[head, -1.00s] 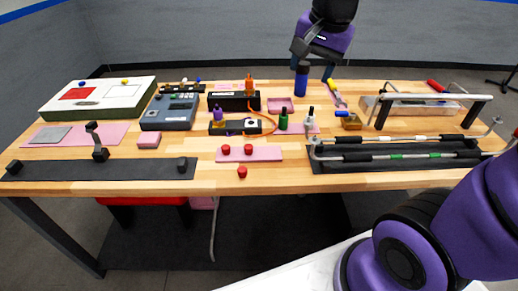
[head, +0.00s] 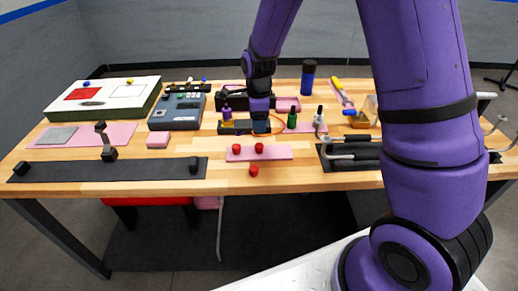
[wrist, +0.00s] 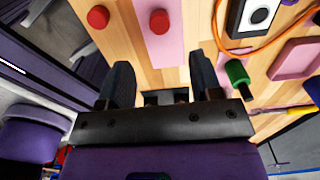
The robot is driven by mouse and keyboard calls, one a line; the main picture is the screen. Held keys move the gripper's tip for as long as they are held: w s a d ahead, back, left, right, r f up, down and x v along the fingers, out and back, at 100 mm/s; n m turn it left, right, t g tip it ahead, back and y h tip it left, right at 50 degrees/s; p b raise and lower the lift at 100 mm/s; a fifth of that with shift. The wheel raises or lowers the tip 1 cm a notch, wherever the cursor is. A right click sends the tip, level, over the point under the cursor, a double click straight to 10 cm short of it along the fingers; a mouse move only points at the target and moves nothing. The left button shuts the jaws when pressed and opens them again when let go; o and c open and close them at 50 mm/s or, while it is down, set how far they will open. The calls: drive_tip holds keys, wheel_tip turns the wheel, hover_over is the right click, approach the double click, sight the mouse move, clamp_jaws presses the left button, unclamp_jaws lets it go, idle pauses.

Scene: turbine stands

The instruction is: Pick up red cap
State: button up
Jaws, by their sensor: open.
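Two red caps, a left one (head: 236,148) and a right one (head: 259,148), sit on a pink mat (head: 281,153) near the table's front. A third red cap (head: 254,172) lies on bare wood in front of the mat. My gripper (head: 259,128) points down behind the mat in the head view, apart from all the caps; its fingertips are hard to make out there. In the wrist view my gripper (wrist: 160,80) is open and empty. That view shows one red cap on wood (wrist: 98,16) and one on the pink mat (wrist: 160,21), both beyond the fingers.
A green bottle (head: 292,119), a purple bottle (head: 227,113) and an orange cable (head: 279,124) are close around my gripper. A black strip (head: 110,171) lies front left. Grey handles and black rollers (head: 350,155) stand to the right, partly behind my arm.

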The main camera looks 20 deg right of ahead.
sight(259, 145)
wheel_tip(259, 145, down, 10)
drive_tip(key=shift+f, duration=0.25)
idle(0.4)
clamp_jaws()
